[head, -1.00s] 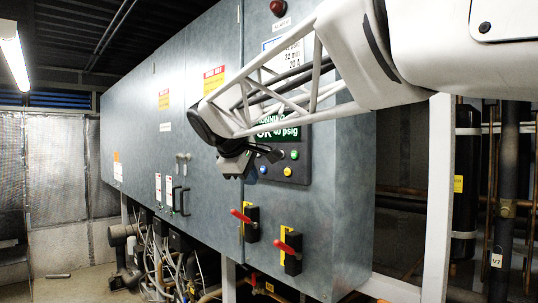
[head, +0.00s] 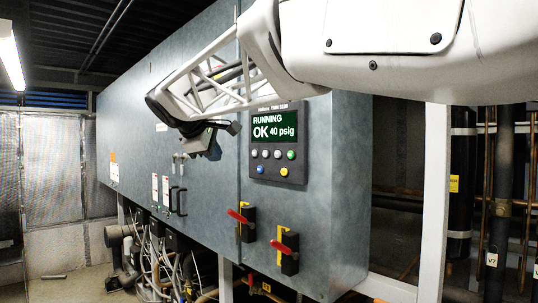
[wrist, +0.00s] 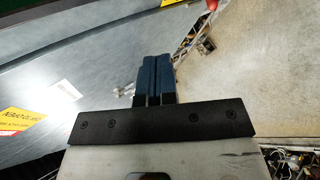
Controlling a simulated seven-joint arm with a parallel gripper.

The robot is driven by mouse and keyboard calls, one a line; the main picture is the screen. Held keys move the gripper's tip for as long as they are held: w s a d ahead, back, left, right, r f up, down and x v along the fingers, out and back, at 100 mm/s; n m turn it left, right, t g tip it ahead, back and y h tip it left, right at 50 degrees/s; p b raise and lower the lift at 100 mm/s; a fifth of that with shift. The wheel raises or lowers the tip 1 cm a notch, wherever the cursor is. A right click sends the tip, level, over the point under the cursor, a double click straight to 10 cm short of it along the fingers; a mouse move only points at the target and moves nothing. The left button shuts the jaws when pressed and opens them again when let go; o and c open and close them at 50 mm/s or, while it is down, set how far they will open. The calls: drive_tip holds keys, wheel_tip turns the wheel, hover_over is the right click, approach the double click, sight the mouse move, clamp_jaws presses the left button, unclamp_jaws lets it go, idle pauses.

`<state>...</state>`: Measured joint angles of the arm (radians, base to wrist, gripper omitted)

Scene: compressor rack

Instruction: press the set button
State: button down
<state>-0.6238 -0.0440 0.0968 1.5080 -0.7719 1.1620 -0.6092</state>
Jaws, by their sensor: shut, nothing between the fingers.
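The control panel (head: 300,122) is on the grey cabinet's front, with a lit display (head: 273,128) reading "RUNNING OK 40 psig". Below the display are several small round buttons: pale ones (head: 265,153), a green one (head: 291,155), a blue one (head: 260,170) and a yellow one (head: 284,172). Their labels are too small to read, so I cannot tell which is set. My gripper (head: 208,150) is left of the panel in the picture, apart from the buttons. In the wrist view my gripper (wrist: 155,72) has its blue fingers together and empty; no button shows there.
Two red-handled switches (head: 240,217) (head: 282,248) stick out below the panel. Black door handles (head: 178,201) are on the cabinet further left. Hoses and pipes (head: 150,255) crowd the space under it. A white post (head: 437,200) stands at the right.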

drive_tip(key=shift+w+d, duration=0.1)
drive_tip(key=w+d, duration=0.6)
idle(0.6)
drive_tip(key=shift+w+d, duration=0.55)
drive_tip(key=shift+w, duration=0.05)
idle(3.2)
drive_tip(key=shift+s+a, duration=0.55)
drive_tip(key=shift+s, duration=0.05)
drive_tip(key=shift+a, duration=0.1)
idle(0.5)
drive_tip(key=shift+s+a, duration=1.7)
drive_tip(key=shift+s, duration=0.1)
